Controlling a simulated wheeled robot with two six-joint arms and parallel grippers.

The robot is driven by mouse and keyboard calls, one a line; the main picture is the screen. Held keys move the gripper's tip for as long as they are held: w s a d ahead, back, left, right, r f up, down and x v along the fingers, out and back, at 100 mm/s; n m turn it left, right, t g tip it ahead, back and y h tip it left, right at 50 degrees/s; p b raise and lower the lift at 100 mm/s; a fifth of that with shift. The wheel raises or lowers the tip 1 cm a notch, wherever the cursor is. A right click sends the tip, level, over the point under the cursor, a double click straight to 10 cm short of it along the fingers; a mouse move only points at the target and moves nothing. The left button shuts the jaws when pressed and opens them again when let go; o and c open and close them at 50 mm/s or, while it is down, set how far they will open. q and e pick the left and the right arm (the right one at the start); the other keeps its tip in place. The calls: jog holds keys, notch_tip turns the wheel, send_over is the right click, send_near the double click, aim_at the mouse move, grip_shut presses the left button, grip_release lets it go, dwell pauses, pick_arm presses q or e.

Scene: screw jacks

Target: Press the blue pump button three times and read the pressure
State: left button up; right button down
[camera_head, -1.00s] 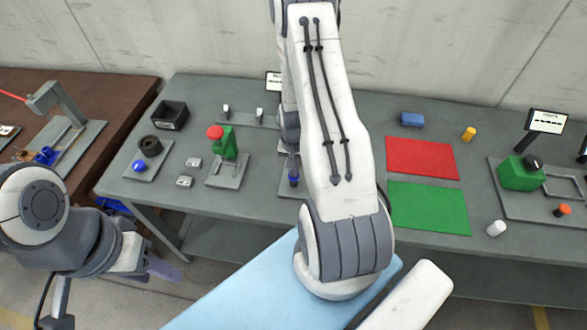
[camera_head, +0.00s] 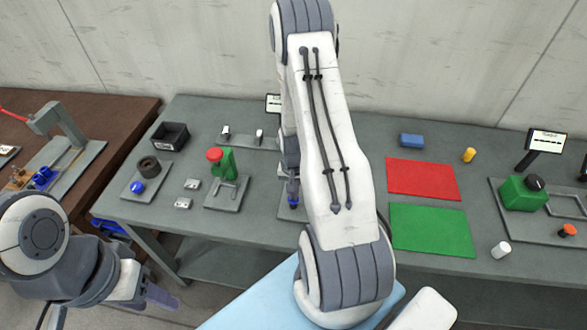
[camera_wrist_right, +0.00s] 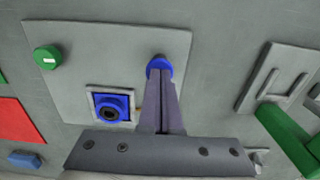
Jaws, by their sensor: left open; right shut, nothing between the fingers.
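In the right wrist view a blue round button (camera_wrist_right: 158,64) sits on a grey plate (camera_wrist_right: 70,80), partly covered by the fingertips of my right gripper (camera_wrist_right: 163,80). This gripper is shut and empty; whether it touches or presses the button cannot be told. The plate also carries a green round knob (camera_wrist_right: 47,57) and a blue square fitting (camera_wrist_right: 110,106) with a dark centre. In the head view my right arm hides most of this plate, with blue showing at the gripper tip (camera_head: 292,192). A small white display (camera_head: 273,103) is partly hidden behind the arm; its text is unreadable. My left gripper (camera_head: 160,298) is open, low at left.
A green clamp with a red top (camera_head: 222,164) stands left of my right arm. Red (camera_head: 422,178) and green (camera_head: 430,229) mats lie to its right.

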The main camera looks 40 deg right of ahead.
notch_tip(320, 180, up, 4)
jog(key=shift+p, duration=0.6)
pick_arm(q)
jog(key=b, duration=0.3)
jog(key=shift+s+f, duration=0.1)
jog(key=shift+f, duration=0.2)
pick_arm(e)
notch_tip(320, 180, up, 9)
jog(key=shift+r, duration=0.2)
pick_arm(q)
notch_tip(320, 180, down, 6)
jog(key=b, duration=0.6)
pick_arm(e)
jog(key=shift+r, duration=0.7)
